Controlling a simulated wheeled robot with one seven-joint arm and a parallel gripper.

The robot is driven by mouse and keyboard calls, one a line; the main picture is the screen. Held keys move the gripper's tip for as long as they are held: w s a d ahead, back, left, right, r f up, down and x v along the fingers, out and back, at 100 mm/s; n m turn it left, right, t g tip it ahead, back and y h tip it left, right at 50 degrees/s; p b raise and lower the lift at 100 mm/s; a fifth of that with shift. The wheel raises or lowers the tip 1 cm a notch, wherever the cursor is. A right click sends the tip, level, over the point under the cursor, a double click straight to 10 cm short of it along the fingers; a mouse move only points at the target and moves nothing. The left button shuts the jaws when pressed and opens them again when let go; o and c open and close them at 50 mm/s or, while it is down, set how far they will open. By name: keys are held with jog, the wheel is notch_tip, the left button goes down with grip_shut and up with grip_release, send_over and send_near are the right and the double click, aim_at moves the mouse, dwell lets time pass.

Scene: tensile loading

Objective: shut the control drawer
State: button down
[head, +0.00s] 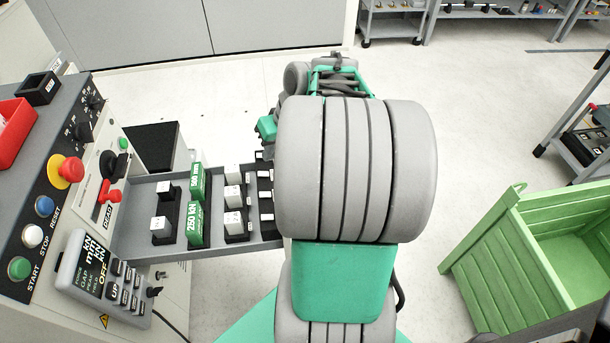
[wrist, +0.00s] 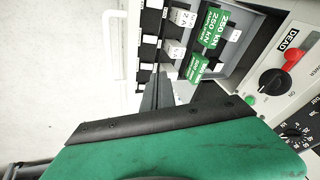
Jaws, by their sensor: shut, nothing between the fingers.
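The control drawer (head: 133,222) is a grey tray pulled out of the console toward the right in the head view. It holds white-topped blocks and green labelled blocks, one reading 250 kN. Its right end is partly hidden behind my arm. In the wrist view the drawer (wrist: 240,60) shows at top centre to right. My gripper (wrist: 160,88) is shut and empty, with its dark fingertips close beside the drawer's outer end. I cannot tell whether they touch it. In the head view my arm hides most of the gripper.
The console (head: 62,150) carries a red emergency button (head: 71,169), other buttons and knobs. A hand-held display unit (head: 95,280) hangs at its front. A green crate (head: 480,240) stands at right, and shelving carts stand at the back. The floor behind my arm is clear.

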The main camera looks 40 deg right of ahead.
jog(key=s+d+f+m+t+b, duration=0.15)
jog(key=s+d+f, duration=0.25)
jog(key=d, duration=0.5)
jog(key=s+d+f+m+t+b, duration=0.1)
jog(key=s+d+f+t+b, duration=0.1)
jog(key=s+d+f, duration=0.45)
jog(key=w+a+f+b, duration=0.1)
jog(key=w+f, duration=0.1)
jog(key=w, duration=0.3)
jog(key=w+a+f, duration=0.2)
jog(key=w, duration=0.3)
jog(key=shift+w+a+f+b, duration=0.2)
jog(key=shift+a+f+b, duration=0.1)
jog(key=shift+b, duration=0.05)
jog(key=shift+w+a, duration=0.1)
